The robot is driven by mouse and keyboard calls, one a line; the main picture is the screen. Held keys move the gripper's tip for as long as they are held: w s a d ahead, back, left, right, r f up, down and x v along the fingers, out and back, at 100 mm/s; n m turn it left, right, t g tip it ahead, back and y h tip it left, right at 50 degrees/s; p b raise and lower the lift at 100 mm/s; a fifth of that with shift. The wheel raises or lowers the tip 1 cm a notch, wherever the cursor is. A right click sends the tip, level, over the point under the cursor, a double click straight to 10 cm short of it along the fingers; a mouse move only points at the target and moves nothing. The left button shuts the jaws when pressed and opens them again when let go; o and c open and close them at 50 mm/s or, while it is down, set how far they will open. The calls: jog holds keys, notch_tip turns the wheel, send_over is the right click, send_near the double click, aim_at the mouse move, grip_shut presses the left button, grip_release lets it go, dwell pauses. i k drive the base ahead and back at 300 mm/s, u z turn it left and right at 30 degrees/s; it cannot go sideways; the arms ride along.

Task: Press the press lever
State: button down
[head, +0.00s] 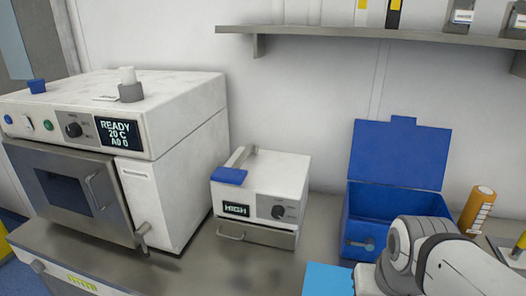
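A small white box-shaped device (277,183) stands on the metal counter in the middle of the head view, with a "HIGH" display and a dark knob on its front. A lever (240,157) with a grey arm and a flat blue end lies along its top left; this looks like the press lever. The blue end (229,176) sits at the front left top edge. A drawer-like front with a handle is below the display. My arm shows at the lower right, apart from the device. My gripper's fingers are not visible.
A large white oven-like machine (190,130) stands at left, its door shut, reading "READY 20 C A0 0". An open blue box (398,160) stands at right, beside an orange-topped cylinder (477,210). A shelf (370,36) runs above. The counter (215,260) before the device is clear.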

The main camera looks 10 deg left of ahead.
aim_at(235, 175)
jog(key=u, duration=0.1)
jog(key=k, duration=0.5)
jog(key=z, duration=2.05)
jog(key=k, duration=1.6)
jog(key=u, duration=1.95)
jog(key=i, duration=0.8)
jog(key=u, duration=0.05)
